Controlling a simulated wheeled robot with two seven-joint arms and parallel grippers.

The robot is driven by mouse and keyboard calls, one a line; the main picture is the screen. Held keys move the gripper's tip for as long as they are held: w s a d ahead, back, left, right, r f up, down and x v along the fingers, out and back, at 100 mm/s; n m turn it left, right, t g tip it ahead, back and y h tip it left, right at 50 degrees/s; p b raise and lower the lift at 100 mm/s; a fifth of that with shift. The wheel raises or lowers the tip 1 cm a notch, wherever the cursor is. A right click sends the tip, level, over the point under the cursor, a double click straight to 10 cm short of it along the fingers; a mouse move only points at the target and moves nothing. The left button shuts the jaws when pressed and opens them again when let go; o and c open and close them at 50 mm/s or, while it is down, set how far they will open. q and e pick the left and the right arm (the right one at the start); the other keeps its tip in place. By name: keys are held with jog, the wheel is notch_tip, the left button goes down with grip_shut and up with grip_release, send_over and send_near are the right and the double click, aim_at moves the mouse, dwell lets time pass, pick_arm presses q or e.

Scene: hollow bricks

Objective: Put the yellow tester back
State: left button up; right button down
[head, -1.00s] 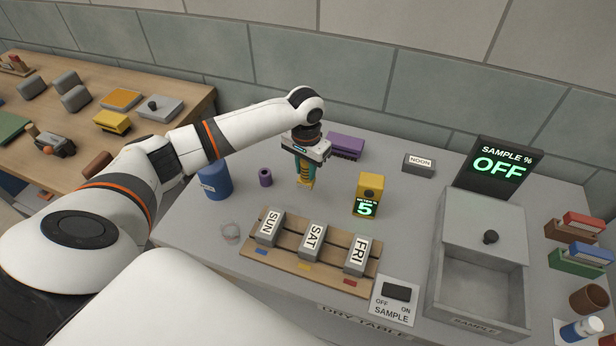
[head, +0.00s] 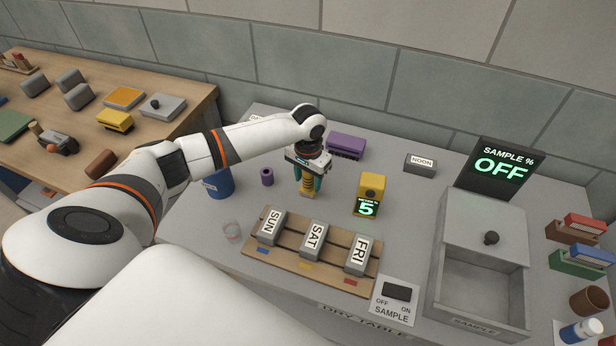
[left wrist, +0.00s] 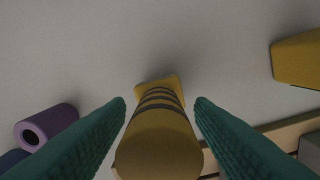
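The yellow tester (head: 307,187), a yellow cylinder with dark rings and a flat yellow foot, is upright on or just above the grey table, left of the yellow meter. My left gripper (head: 308,174) is over it from above, fingers on either side. In the left wrist view the tester (left wrist: 160,140) is between the green fingers of my left gripper (left wrist: 160,103), with narrow gaps showing on both sides. The yellow meter (head: 372,187) reads 5. It shows partly at the right of the left wrist view (left wrist: 298,60). My right gripper is not in view.
A wooden rack (head: 286,254) with blocks marked SUN, SAT and FRI stands in front. A purple block (head: 346,145) lies behind. The SAMPLE box (head: 440,285) is at right.

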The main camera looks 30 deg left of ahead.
pick_arm(q)
jog(key=shift+r, duration=0.1)
notch_tip(320, 180, up, 12)
jog(key=shift+r+b, duration=0.1)
jog(key=shift+b, duration=0.5)
dwell(0.4)
